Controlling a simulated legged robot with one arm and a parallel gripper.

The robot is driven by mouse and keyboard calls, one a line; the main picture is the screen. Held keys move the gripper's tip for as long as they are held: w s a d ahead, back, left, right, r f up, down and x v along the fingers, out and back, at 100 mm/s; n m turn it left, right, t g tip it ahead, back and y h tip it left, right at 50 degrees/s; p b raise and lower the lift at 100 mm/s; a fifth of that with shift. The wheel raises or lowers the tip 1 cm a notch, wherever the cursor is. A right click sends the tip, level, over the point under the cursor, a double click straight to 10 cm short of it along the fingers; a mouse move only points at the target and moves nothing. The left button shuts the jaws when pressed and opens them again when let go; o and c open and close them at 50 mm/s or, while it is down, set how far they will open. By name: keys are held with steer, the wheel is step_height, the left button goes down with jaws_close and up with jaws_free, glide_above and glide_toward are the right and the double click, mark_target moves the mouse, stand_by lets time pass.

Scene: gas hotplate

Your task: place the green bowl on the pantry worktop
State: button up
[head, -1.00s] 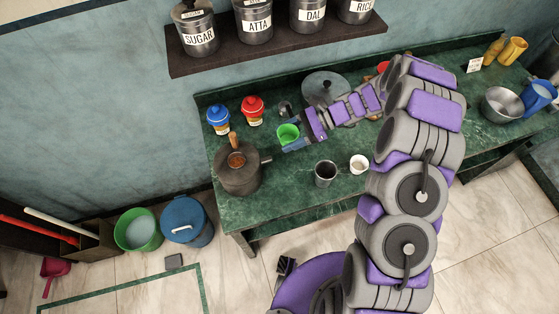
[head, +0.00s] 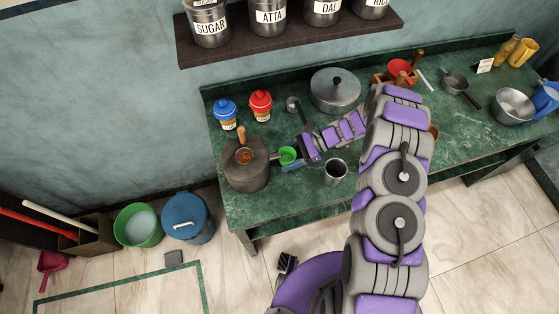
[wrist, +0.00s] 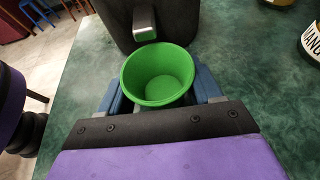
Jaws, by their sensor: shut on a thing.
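The green bowl (head: 287,155) is a small, empty, upright bowl; it also shows large in the wrist view (wrist: 158,76). My gripper (head: 291,162) is shut on it, with blue fingers on both sides of the bowl in the wrist view. The bowl is over the dark green marble worktop (head: 290,199), just right of the brown-grey pot (head: 245,178). In the wrist view the pot's dark side and handle are right beyond the bowl. I cannot tell whether the bowl touches the worktop or the pot handle.
A steel cup (head: 335,171) stands right of the bowl near the front edge. Blue (head: 225,113) and red-lidded (head: 260,105) jars stand behind. A lidded grey pot (head: 335,90) and a ladle (head: 295,106) are farther back. The front worktop between pot and cup is clear.

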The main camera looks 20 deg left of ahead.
mark_target(279, 165)
steer(key=b+x, duration=0.1)
steer(key=x, duration=0.2)
steer(key=shift+s+r, duration=0.1)
steer(key=shift+s, duration=0.05)
steer(key=shift+d, duration=0.65)
steer(key=shift+a, duration=0.2)
steer(key=o, duration=1.1)
steer(key=shift+a+f, duration=0.3)
steer(key=shift+a, duration=0.05)
steer(key=shift+o, duration=0.2)
steer(key=shift+d, duration=0.15)
steer(key=shift+r, duration=0.1)
